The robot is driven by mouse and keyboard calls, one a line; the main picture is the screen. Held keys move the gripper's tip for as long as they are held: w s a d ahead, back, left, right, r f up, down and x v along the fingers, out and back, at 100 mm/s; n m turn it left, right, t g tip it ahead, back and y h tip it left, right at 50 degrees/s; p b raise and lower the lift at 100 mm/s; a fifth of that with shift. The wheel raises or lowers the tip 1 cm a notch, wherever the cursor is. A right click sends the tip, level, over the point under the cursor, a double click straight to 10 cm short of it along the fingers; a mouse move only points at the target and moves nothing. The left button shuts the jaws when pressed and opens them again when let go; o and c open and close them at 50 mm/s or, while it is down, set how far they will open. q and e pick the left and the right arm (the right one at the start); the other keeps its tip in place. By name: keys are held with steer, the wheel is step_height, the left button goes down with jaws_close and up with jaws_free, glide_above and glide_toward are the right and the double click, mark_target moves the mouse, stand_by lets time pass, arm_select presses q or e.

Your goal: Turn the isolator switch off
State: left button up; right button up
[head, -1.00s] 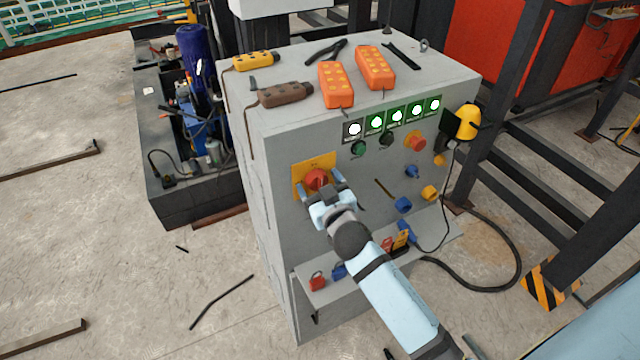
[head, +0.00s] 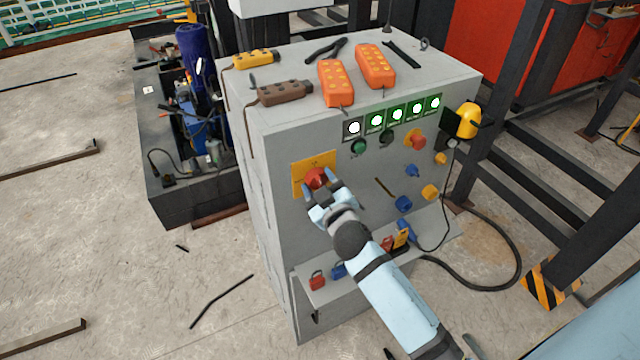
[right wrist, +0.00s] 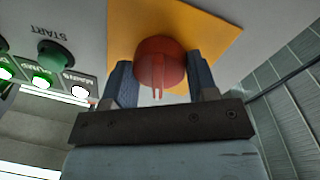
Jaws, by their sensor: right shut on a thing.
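The isolator switch is a red rotary knob (head: 315,178) on a yellow plate (head: 301,181) on the front of the grey cabinet (head: 285,230). My right gripper (head: 322,190) is at the knob, with its fingers on either side of it. In the right wrist view the red knob (right wrist: 159,63) sits between the two blue-grey fingers (right wrist: 158,80), and the gripper is shut on it. The yellow plate (right wrist: 205,40) shows behind. The gripper hides part of the knob and any position marks on the plate. My left gripper is not in view.
Lit indicators (head: 396,116) and a red emergency button (head: 416,141) are on the cabinet front. Orange pendants (head: 336,84) lie on top. A shelf (head: 310,290) with padlocks (head: 317,281) juts out below the gripper. A black cable (head: 495,288) loops at the right.

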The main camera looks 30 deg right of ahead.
steer(key=n, duration=0.3)
steer(key=shift+n, duration=0.4)
steer(key=n, duration=0.3)
steer(key=shift+n+t, duration=0.3)
steer(key=shift+n, duration=0.1)
steer(key=n, duration=0.3)
steer(key=shift+n+y, duration=0.4)
steer(key=shift+d+n, duration=0.1)
steer(key=shift+n, duration=1.7)
steer(key=o, duration=0.9)
steer(key=shift+f, duration=0.1)
